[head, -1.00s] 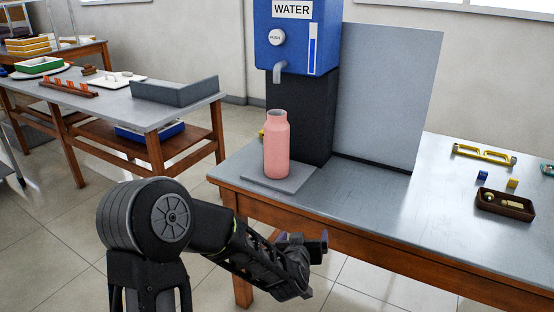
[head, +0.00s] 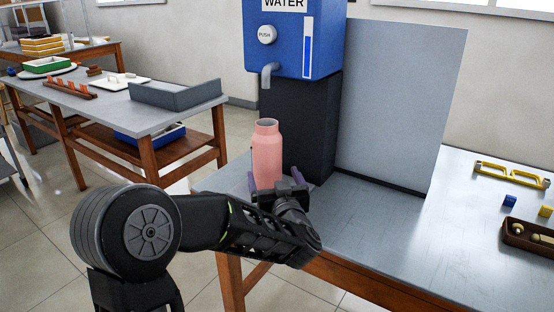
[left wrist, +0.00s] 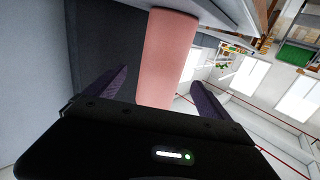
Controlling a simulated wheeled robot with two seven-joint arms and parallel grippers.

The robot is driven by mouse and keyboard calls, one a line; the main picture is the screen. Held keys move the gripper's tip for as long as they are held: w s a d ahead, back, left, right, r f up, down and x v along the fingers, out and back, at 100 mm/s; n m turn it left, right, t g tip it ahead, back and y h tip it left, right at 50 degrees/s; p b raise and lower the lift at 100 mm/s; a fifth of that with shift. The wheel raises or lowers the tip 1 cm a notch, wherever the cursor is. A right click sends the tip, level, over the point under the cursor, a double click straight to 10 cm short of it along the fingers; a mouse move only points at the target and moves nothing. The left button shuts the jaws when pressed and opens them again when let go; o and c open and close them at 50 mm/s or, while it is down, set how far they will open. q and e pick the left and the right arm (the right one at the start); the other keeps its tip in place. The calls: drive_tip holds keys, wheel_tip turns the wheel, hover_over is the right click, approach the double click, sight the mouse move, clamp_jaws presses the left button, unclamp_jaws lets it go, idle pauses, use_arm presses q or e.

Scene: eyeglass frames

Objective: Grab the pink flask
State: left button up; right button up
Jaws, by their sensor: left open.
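The pink flask (head: 267,152) stands upright at the table's left end, below the spout of the blue water dispenser (head: 292,40). My left gripper (head: 273,180) is at the lower part of the flask, with one purple finger on each side of it. In the left wrist view the flask (left wrist: 170,55) lies between the two open fingers (left wrist: 158,98), with gaps visible on both sides. The flask's base is hidden behind the gripper in the head view. My right gripper is not in view.
A grey upright panel (head: 400,105) stands right of the dispenser. The table (head: 385,225) is clear in the middle.

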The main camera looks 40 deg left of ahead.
sight(269, 166)
use_arm(q)
drive_tip(key=shift+s, duration=0.15)
drive_tip(key=shift+x, duration=1.3)
drive_tip(key=x, duration=0.5)
drive_tip(key=shift+a+b, duration=0.1)
drive_tip(key=shift+b, duration=0.25)
drive_tip(key=shift+c, duration=0.5)
clamp_jaws()
drive_tip(key=shift+r, duration=0.1)
